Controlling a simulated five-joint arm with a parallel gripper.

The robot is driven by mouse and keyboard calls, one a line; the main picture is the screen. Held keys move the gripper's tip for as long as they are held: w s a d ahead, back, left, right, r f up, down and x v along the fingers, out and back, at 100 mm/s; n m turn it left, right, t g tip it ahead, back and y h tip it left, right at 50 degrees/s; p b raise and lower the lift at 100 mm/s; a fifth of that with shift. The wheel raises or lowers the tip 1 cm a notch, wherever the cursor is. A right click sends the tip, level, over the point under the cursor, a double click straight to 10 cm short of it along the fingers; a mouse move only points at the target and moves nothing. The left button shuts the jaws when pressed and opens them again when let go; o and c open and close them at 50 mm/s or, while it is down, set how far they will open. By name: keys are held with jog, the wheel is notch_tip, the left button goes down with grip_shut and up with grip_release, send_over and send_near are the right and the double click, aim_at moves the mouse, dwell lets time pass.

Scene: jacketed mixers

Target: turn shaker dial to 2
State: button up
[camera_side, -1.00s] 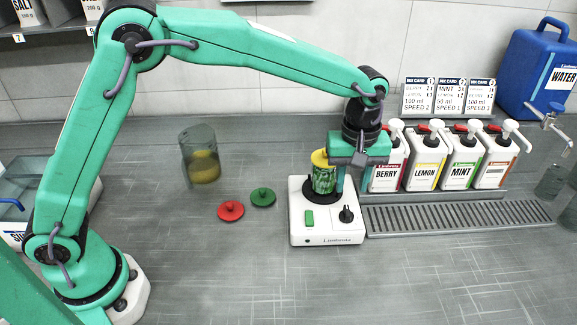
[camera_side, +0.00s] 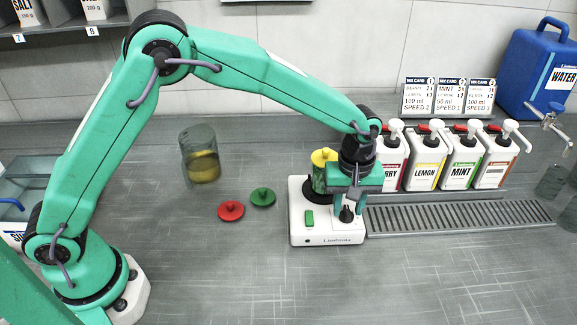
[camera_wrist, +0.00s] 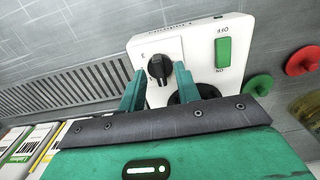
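The white shaker (camera_side: 326,236) stands on the bench with a green switch (camera_side: 309,218) and a black dial (camera_side: 347,214) on its top. In the wrist view the dial (camera_wrist: 159,68) shows between the two green fingers of my gripper (camera_wrist: 160,80). My gripper (camera_side: 350,208) is open, pointing down, with a finger on either side of the dial. A gap shows beside the knob, so the fingers do not appear closed on it. The dial's marks are too small to read surely. A yellow-lidded cup (camera_side: 321,172) sits on the shaker's black plate, partly behind my gripper.
A red lid (camera_side: 230,211) and a green lid (camera_side: 263,197) lie left of the shaker. A glass beaker (camera_side: 201,156) with yellowish liquid stands farther back. Pump bottles (camera_side: 427,158) and a drip grate (camera_side: 460,216) are on the right. The front bench is clear.

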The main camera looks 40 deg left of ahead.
jog(key=shift+f, duration=0.45)
grip_shut()
